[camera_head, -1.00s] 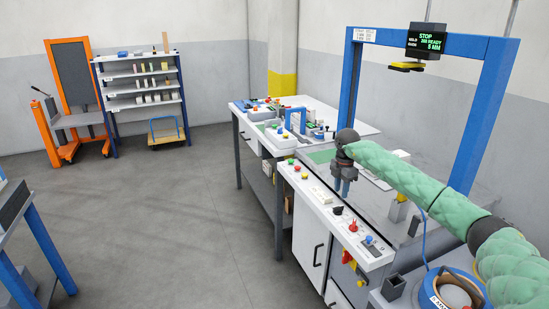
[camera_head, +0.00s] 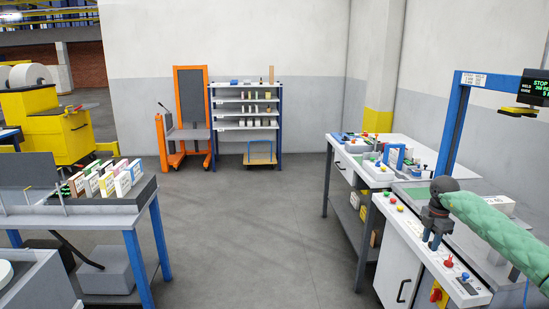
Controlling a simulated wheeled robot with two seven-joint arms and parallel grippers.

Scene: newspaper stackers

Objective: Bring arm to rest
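My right arm, in a green sleeve, comes in from the right edge of the head view. Its dark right gripper (camera_head: 435,241) hangs pointing down over the control panel (camera_head: 427,239) of the right-hand workstation. Its two fingers show with a narrow gap between them, and I see nothing held there. At this size I cannot tell whether the fingertips touch the panel. My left arm and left gripper are out of view.
A blue frame (camera_head: 456,125) with a display stands over the right workstation. A workbench (camera_head: 415,148) adjoins it behind. At left is a table (camera_head: 110,217) with a rack of upright packs. A shelf (camera_head: 246,128) and orange lifter (camera_head: 189,130) stand at the back wall. The middle floor is clear.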

